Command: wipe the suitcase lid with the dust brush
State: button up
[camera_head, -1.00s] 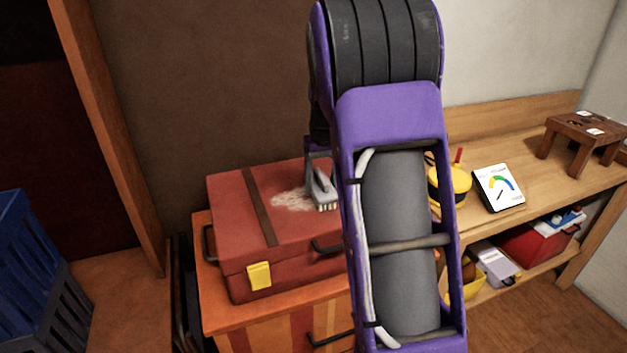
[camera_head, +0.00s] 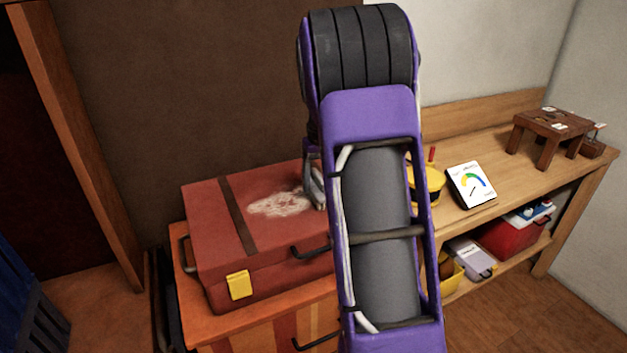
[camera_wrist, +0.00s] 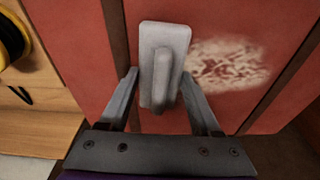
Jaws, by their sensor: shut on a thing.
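The red suitcase (camera_head: 265,262) lies shut on an orange cabinet, with a pale dusty patch (camera_head: 280,202) on its lid. The patch also shows in the wrist view (camera_wrist: 228,64), to the right of the brush. The grey dust brush (camera_wrist: 163,60) is held by its handle in my gripper (camera_wrist: 163,85), over the red lid and beside the patch. In the head view my arm hides most of the brush and gripper (camera_head: 315,188). I cannot tell whether the bristles touch the lid.
A wooden bench (camera_head: 510,165) stands to the right with a yellow round object (camera_head: 427,183), a white gauge card (camera_head: 470,185) and a small brown stool (camera_head: 553,127). A red box (camera_head: 512,238) sits on its lower shelf. A blue crate (camera_head: 25,310) stands at the left.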

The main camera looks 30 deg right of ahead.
jog(key=shift+d+p, duration=0.3)
jog(key=shift+d, duration=1.1)
jog(key=shift+w+r+p, duration=0.2)
jog(key=shift+w+p, duration=0.45)
jog(key=shift+w, duration=0.2)
jog(key=shift+w+f, duration=0.1)
jog(key=shift+w, duration=0.3)
jog(key=shift+a+f, duration=0.15)
jog(key=shift+a, duration=6.8)
jog(key=shift+s+a+f, duration=0.1)
jog(key=shift+a, duration=1.75)
jog(key=shift+a, duration=1.55)
jog(key=shift+w+r, duration=0.2)
jog(key=shift+w, duration=1.1)
jog(key=shift+d+f, duration=0.15)
jog(key=shift+d, duration=3.45)
